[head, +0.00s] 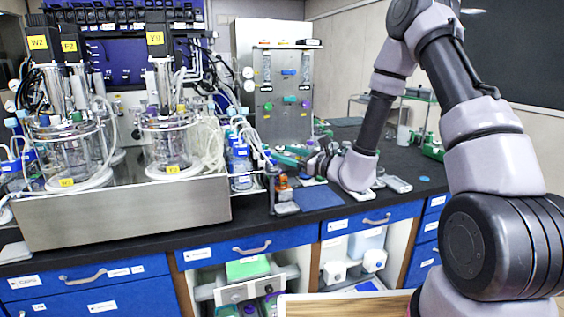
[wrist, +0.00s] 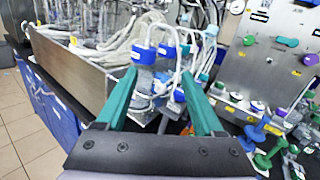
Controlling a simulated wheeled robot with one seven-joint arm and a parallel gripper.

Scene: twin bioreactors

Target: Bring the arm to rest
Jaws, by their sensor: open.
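My arm reaches from the right of the head view over the dark bench (head: 395,205), bent down at the elbow with the forearm low. My gripper (head: 283,154) is near the middle of the bench, pointing left at the bottles and tubing beside the steel tray. In the wrist view my gripper (wrist: 160,75) shows two green fingers spread apart with nothing gripped between them. Blue-capped bottles (wrist: 168,52) with white tubes stand ahead of and between the fingers. I cannot tell how near the fingertips are to them.
Glass bioreactors (head: 168,140) stand in a steel tray (head: 125,212) at left. A steel panel (head: 285,105) with coloured connectors rises behind my gripper. Small amber bottles (head: 284,190) and a blue mat (head: 318,197) lie close below it. Free bench shows at right.

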